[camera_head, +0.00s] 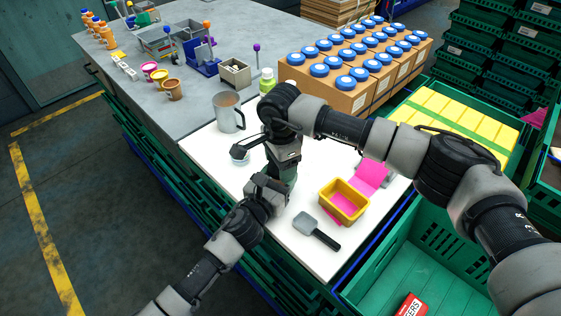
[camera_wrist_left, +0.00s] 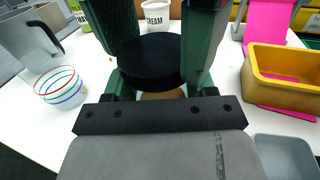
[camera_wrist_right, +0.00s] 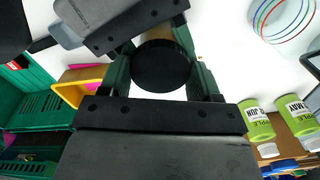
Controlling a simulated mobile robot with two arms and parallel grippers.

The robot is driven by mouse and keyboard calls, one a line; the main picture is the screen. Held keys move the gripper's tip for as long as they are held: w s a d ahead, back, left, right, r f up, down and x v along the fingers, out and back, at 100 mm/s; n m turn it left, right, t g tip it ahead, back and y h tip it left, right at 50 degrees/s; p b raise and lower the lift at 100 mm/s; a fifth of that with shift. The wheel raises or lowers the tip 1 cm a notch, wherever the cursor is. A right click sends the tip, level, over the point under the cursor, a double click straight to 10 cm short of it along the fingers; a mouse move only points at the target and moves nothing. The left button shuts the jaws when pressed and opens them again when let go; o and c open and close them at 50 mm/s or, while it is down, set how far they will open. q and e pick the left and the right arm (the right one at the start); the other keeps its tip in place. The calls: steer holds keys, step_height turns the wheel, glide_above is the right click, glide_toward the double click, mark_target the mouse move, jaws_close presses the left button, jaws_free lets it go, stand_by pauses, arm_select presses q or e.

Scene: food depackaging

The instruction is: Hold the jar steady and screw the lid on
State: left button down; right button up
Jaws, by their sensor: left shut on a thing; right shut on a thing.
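The jar is hidden between my two grippers in the head view. In the left wrist view a tan part of the jar (camera_wrist_left: 163,95) shows low between the fingers of my left gripper (camera_head: 276,188), which is shut on it. The round black lid (camera_wrist_right: 160,66) is between the green fingers of my right gripper (camera_head: 286,168), which is shut on it from above. The lid also shows in the left wrist view (camera_wrist_left: 150,60), over the jar. The grippers are close together, one above the other. I cannot tell how far the lid is threaded.
A yellow tray (camera_head: 345,202) with pink inside and a grey spatula (camera_head: 316,231) lie right on the white worktop. A grey pitcher (camera_head: 228,112), a striped glass bowl (camera_wrist_left: 58,84) and a green-labelled bottle (camera_head: 267,81) stand near. A green crate (camera_head: 400,270) is at the front right.

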steer(key=o, duration=1)
steer(key=shift+r, duration=2.3)
steer(key=shift+c, duration=0.2)
step_height(320, 180, up, 2)
steer(key=shift+r+n, duration=0.25)
steer(key=shift+n, duration=0.85)
steer(key=shift+r+n, duration=0.5)
steer(key=shift+n, duration=0.1)
